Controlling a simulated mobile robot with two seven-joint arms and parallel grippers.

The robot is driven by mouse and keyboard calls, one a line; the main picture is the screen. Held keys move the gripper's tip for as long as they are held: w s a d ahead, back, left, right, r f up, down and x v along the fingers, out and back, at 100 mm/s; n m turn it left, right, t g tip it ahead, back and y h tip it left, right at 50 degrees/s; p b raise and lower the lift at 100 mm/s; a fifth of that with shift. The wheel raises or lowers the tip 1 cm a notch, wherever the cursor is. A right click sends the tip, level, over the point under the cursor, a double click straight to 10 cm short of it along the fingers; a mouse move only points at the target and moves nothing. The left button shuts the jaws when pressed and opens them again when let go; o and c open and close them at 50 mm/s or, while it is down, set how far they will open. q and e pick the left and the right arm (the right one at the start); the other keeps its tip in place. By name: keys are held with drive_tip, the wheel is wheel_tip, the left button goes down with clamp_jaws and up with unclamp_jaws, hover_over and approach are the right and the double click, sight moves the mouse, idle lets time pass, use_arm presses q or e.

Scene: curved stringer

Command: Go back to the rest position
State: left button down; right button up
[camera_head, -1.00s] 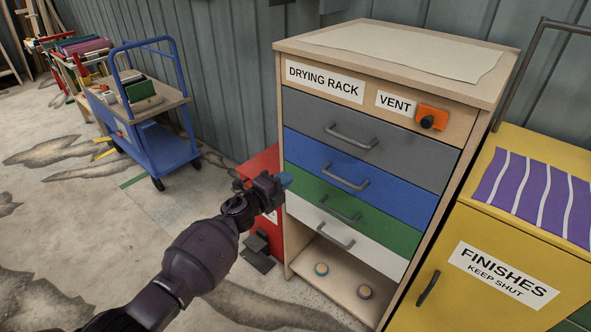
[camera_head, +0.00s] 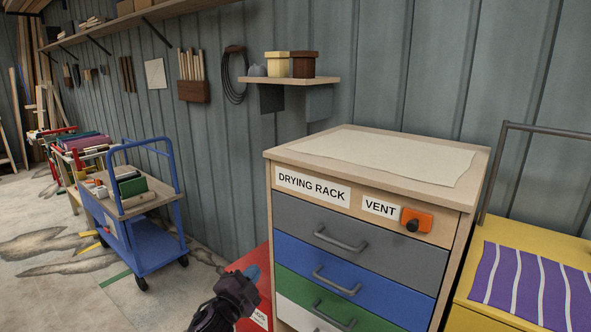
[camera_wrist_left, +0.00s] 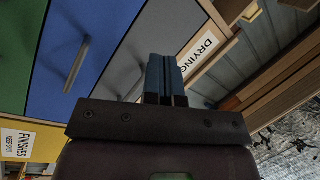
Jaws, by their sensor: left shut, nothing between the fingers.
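My left gripper (camera_head: 252,273) shows at the bottom of the head view, dark with blue fingertips. It is in front of the red cabinet, just left of the drying rack (camera_head: 455,228). In the left wrist view its blue fingers (camera_wrist_left: 165,76) are together with nothing between them. The rack's grey, blue and green drawers show behind them, and all of the drawers look shut. My right gripper is in neither view.
A red cabinet (camera_head: 262,314) stands close by my left gripper. A yellow cabinet (camera_head: 470,318) stands right of the rack. A blue cart (camera_head: 160,245) stands to the left. A wall shelf (camera_head: 310,80) holds pots. The floor between cart and rack is open.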

use_arm(q)
drive_tip(key=s+a+f+n+g+y, duration=0.2)
drive_tip(key=s+a+f+n, duration=0.3)
drive_tip(key=s, duration=0.8)
drive_tip(key=s+a+f+n+g+y, duration=0.2)
drive_tip(key=s+a+f+n, duration=0.3)
drive_tip(key=s, duration=0.8)
drive_tip(key=s+a+f+n+g+y, duration=0.2)
drive_tip(key=s+a+f+n, duration=0.3)
drive_tip(key=s+f, duration=0.5)
drive_tip(key=s+a+y, duration=0.1)
drive_tip(key=s, duration=0.2)
drive_tip(key=shift+s+a+g, duration=0.15)
drive_tip(key=shift+a+g, duration=0.25)
